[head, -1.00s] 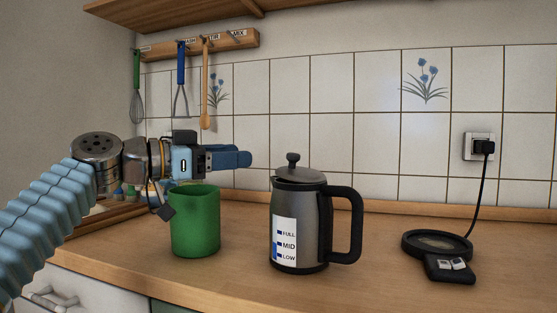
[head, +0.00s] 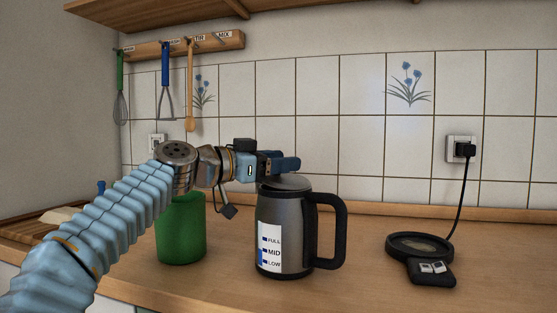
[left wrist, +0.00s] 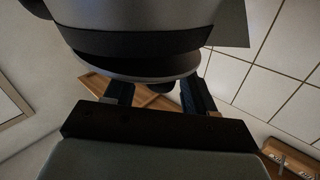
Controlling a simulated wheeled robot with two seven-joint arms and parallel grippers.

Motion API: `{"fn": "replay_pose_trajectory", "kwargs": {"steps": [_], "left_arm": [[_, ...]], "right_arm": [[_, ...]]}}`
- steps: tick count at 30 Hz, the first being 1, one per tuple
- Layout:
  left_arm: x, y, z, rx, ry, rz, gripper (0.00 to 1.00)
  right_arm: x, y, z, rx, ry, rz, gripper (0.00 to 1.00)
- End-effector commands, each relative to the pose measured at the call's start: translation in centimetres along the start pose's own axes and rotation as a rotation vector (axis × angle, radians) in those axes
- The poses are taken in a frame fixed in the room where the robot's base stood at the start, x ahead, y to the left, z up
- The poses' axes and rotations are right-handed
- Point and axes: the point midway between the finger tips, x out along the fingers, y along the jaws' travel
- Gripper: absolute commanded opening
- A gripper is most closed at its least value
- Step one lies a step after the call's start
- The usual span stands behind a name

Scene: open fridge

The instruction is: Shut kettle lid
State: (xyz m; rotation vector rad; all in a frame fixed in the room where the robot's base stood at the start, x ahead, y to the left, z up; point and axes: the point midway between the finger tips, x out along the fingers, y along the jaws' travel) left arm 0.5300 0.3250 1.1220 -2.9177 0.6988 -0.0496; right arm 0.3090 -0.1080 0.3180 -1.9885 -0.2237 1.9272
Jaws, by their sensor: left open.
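The kettle (head: 284,235) is dark grey with a black handle on its right and a white level label. It stands upright on the worktop, right of the green container. Its lid (head: 288,184) lies over the top; I cannot tell whether it is fully shut. My left gripper (head: 290,163) is open at the lid, level with its knob, and hides the knob. In the left wrist view the lid rim (left wrist: 135,75) and kettle body (left wrist: 150,20) fill the top, close to the open fingers (left wrist: 157,95). Whether they touch the lid is unclear. My right gripper is not in view.
The green container (head: 181,230) stands just left of the kettle, under my left arm. A black kettle base (head: 420,246) with a cord to the wall socket (head: 461,149) lies at the right. Utensils hang from a wooden rack (head: 190,46).

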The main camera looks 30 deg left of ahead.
Motion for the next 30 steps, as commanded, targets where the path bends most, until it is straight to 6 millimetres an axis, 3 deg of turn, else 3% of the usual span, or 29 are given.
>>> {"fn": "replay_pose_trajectory", "kwargs": {"steps": [4,15,20,27,30], "left_arm": [[0.0,0.0,0.0,0.0,0.0,0.0,0.53],[-0.1,0.0,0.0,0.0,0.0,0.0,0.0],[-0.1,0.0,0.0,-0.001,0.001,0.0,0.0],[-0.3,-0.4,1.5,-0.113,0.039,-0.009,0.0],[-0.3,-0.4,1.2,-0.144,0.049,-0.008,0.0]], "right_arm": [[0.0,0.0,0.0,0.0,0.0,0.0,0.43],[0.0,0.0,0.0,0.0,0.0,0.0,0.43],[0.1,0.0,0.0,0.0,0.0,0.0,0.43],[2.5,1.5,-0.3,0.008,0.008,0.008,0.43],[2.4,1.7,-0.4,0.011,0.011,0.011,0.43]]}}
